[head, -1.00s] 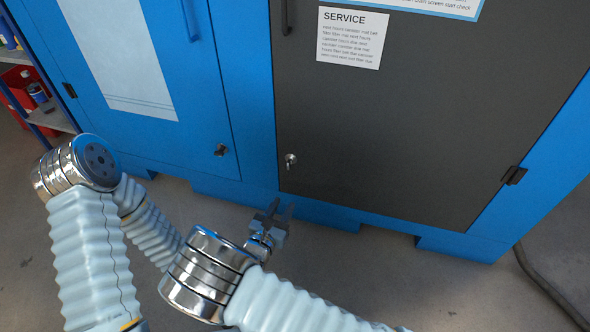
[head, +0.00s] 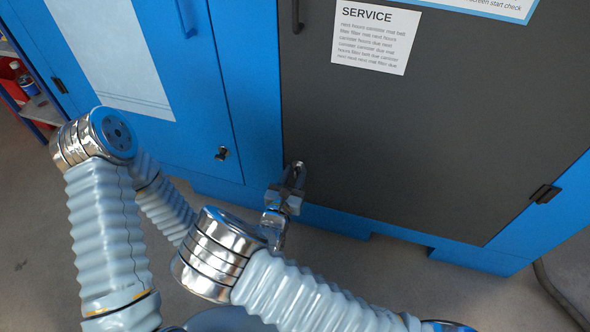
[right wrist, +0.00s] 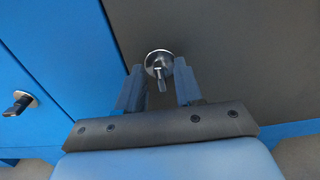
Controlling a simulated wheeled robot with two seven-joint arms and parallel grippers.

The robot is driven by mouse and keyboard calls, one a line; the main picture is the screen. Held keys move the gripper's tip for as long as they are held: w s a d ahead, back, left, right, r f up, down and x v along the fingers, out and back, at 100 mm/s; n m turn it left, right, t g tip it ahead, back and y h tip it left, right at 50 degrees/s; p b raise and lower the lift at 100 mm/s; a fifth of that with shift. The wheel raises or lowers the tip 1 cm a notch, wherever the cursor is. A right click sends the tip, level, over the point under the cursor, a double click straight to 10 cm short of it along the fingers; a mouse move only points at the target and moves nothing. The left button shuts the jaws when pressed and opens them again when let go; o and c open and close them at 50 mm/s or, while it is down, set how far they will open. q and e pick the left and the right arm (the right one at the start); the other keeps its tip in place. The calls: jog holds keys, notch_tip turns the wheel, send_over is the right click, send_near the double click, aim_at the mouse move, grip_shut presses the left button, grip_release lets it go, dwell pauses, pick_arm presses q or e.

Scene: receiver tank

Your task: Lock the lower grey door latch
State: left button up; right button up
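The grey door (head: 430,120) of the blue cabinet is closed. Its lower latch (right wrist: 159,66), a round silver boss with a small lever pointing down and slightly right, sits near the door's lower left edge. In the head view the latch (head: 297,166) is mostly hidden by my right gripper (head: 293,175). My right gripper also shows in the right wrist view (right wrist: 160,82), open, with one finger on each side of the latch lever and visible gaps. Whether the fingers touch anything is not clear. My left gripper is not in view; only left arm links show.
A second latch (head: 222,153) is on the blue door (head: 130,80) to the left; it also shows in the right wrist view (right wrist: 19,102). A dark handle (head: 296,16) is higher on the grey door. A shelf with red bins stands far left.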

jog(key=shift+c, duration=0.4)
grip_shut()
